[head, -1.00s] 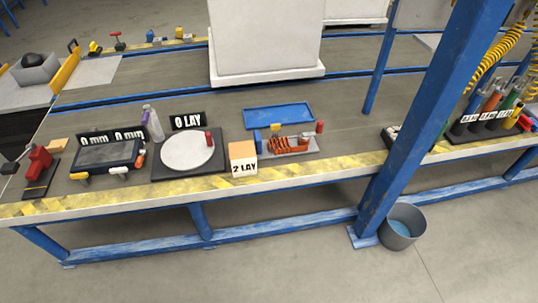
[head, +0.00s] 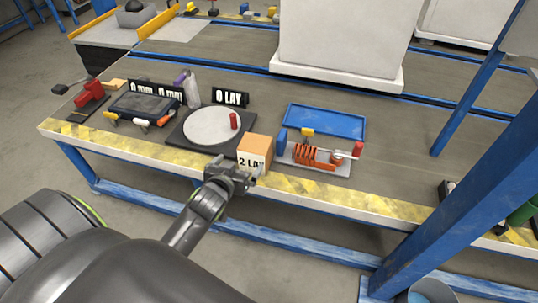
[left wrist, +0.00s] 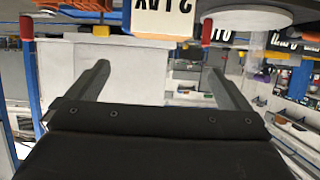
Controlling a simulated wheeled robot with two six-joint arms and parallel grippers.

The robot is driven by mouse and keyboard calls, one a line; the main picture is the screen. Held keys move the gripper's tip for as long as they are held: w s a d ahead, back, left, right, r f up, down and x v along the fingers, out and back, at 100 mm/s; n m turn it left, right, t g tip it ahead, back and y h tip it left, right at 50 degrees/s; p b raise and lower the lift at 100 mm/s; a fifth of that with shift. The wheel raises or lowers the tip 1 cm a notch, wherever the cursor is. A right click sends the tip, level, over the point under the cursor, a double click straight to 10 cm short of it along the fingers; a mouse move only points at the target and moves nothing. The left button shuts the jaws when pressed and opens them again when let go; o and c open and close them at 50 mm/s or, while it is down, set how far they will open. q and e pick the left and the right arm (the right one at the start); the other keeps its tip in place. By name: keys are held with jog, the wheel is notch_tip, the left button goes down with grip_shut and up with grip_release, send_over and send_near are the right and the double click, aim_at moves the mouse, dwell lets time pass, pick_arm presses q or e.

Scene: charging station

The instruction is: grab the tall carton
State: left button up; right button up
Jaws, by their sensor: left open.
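A tan carton (head: 255,149) with a white "2 LAY" label stands upright on the bench near its front edge. Its white label also shows upside down at the top of the left wrist view (left wrist: 160,20). My left gripper (head: 234,172) is in front of the carton at the bench edge and covers part of its lower left in the head view. In the left wrist view the fingers (left wrist: 158,72) are spread with nothing between them, and the carton is beyond their tips. My right gripper is not in view.
Left of the carton is a round white plate (head: 207,126) with a red cylinder (head: 234,120). To its right are a blue tray (head: 325,121) and a rack with orange coils (head: 318,158). A blue post (head: 455,170) rises at the right. A large white block (head: 340,50) stands behind.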

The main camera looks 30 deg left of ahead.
pick_arm(q)
jog(key=b, duration=0.1)
send_near(254, 145)
jog(key=x, duration=0.4)
jog(key=shift+w+a+f, duration=0.15)
jog(key=shift+w+f, duration=0.05)
jog(key=shift+w, duration=0.15)
jog(key=shift+b+x, duration=0.75)
jog(key=shift+x, duration=2)
jog(key=shift+w+f, duration=0.25)
jog(key=shift+w, duration=0.2)
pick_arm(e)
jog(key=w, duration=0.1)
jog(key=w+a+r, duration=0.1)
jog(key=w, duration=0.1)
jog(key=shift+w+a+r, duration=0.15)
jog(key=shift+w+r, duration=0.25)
pick_arm(q)
jog(key=shift+c, duration=0.4)
jog(key=c, duration=0.7)
jog(key=shift+c, duration=0.8)
jog(key=shift+r, duration=0.1)
